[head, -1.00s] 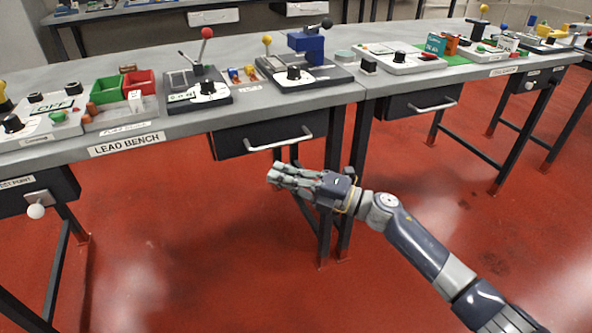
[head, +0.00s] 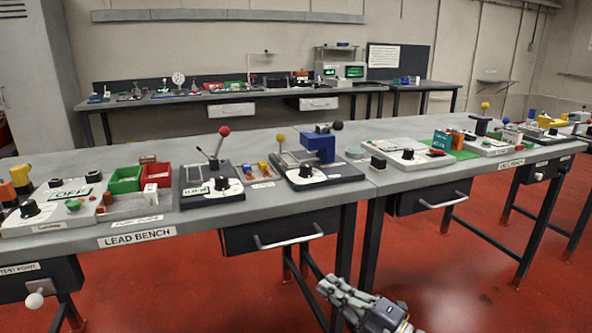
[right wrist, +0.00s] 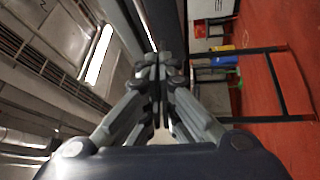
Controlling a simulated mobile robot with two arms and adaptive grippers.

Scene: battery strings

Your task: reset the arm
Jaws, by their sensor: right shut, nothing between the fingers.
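My right gripper (head: 345,294) is low in the head view, in front of the lead bench and below its drawer. Its fingers point up and to the left. In the right wrist view its fingers (right wrist: 158,68) meet at the tips and hold nothing. Most of the right arm is below the picture's edge in the head view. My left gripper is not in any view.
The lead bench (head: 75,233) carries several control boxes with knobs and levers, a green bin (head: 124,180) and a red bin (head: 156,174). A drawer with a silver handle (head: 290,237) hangs under it. Red floor (head: 440,290) is clear at the right front.

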